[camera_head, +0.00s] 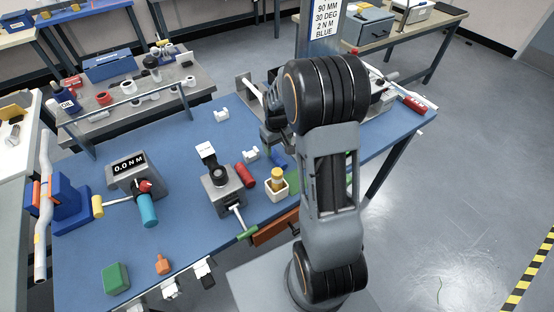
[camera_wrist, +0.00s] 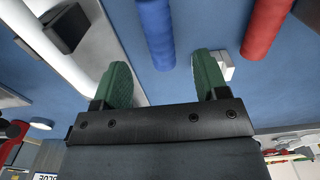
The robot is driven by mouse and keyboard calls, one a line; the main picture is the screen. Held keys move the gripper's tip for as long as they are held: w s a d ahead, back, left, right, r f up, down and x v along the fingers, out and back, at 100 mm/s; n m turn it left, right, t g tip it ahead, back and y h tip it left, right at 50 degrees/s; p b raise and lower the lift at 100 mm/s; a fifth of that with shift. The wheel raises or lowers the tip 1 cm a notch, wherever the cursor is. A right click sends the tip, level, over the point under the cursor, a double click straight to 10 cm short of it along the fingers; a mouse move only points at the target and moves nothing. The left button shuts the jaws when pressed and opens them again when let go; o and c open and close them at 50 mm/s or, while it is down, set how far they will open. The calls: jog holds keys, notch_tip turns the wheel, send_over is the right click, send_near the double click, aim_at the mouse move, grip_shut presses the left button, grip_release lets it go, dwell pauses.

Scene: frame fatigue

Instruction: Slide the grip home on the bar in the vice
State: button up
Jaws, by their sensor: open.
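My gripper (camera_wrist: 163,80) is open, with green fingers spread apart and nothing between them. A blue cylindrical grip (camera_wrist: 155,30) lies on the blue bench top just beyond the fingertips in the wrist view. A red cylindrical grip (camera_wrist: 267,25) lies to its right. In the head view the red grip (camera_head: 245,174) lies beside a grey fixture, and the blue grip (camera_head: 279,159) is partly hidden by my arm. A blue vice (camera_head: 72,205) at the bench's left end holds a pale bent bar (camera_head: 41,254) with orange parts near the jaws.
A tester reading 0.0 N M (camera_head: 130,175) and a grey fixture (camera_head: 222,195) stand between the vice and the grips. A green block (camera_head: 115,279) lies at the front left.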

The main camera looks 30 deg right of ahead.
aim_at(277, 156)
jog(key=shift+f+p, duration=0.35)
jog(key=shift+f, duration=2.9)
jog(key=shift+c, duration=0.5)
jog(key=c, duration=1)
jog(key=shift+o, duration=0.3)
